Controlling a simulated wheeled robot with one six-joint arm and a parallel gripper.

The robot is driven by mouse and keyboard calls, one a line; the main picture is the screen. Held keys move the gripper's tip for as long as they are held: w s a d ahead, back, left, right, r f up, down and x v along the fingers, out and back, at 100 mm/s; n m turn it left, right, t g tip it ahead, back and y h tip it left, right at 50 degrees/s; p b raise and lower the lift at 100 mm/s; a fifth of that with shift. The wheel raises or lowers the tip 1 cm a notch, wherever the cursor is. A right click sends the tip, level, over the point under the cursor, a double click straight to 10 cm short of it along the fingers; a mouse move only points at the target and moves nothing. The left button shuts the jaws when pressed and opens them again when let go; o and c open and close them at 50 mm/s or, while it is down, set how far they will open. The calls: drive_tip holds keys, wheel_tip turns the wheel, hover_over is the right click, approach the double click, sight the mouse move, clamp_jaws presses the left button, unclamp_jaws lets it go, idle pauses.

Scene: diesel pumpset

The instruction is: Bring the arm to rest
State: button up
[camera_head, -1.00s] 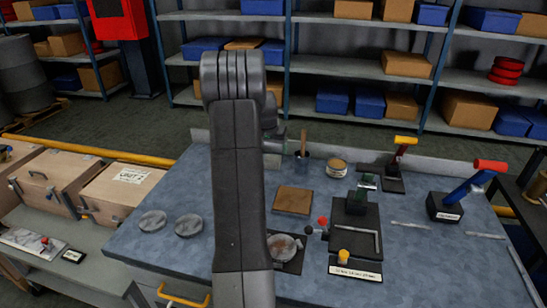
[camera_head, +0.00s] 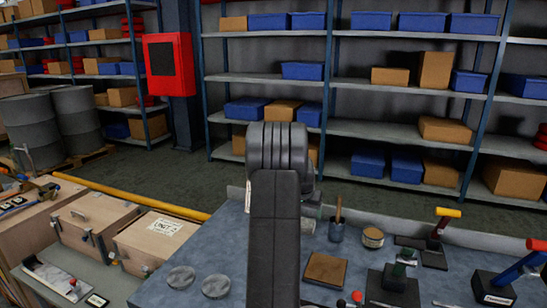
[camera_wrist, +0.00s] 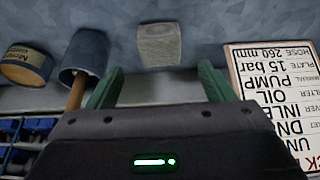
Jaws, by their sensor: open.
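My arm (camera_head: 274,225) stands upright in the middle of the head view, its rounded joint at the top. It hides most of my gripper there. In the wrist view my gripper (camera_wrist: 160,88) shows two green fingers set well apart, with nothing held between them. A grey block (camera_wrist: 160,45) appears beyond the fingertips, apart from them. The blue-grey bench top (camera_head: 222,253) lies under and around the arm.
A cup with a wooden handle (camera_wrist: 85,55) and a labelled tin (camera_wrist: 26,65) are close on the left in the wrist view. A printed sign (camera_wrist: 275,95) is on the right. Wooden crates (camera_head: 150,240) stand left of the bench; shelves (camera_head: 400,130) stand behind.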

sight(307, 222)
drive_tip(key=x, duration=0.7)
drive_tip(key=shift+w+f, duration=0.2)
drive_tip(key=shift+f, duration=0.15)
drive_tip(key=shift+p, duration=0.3)
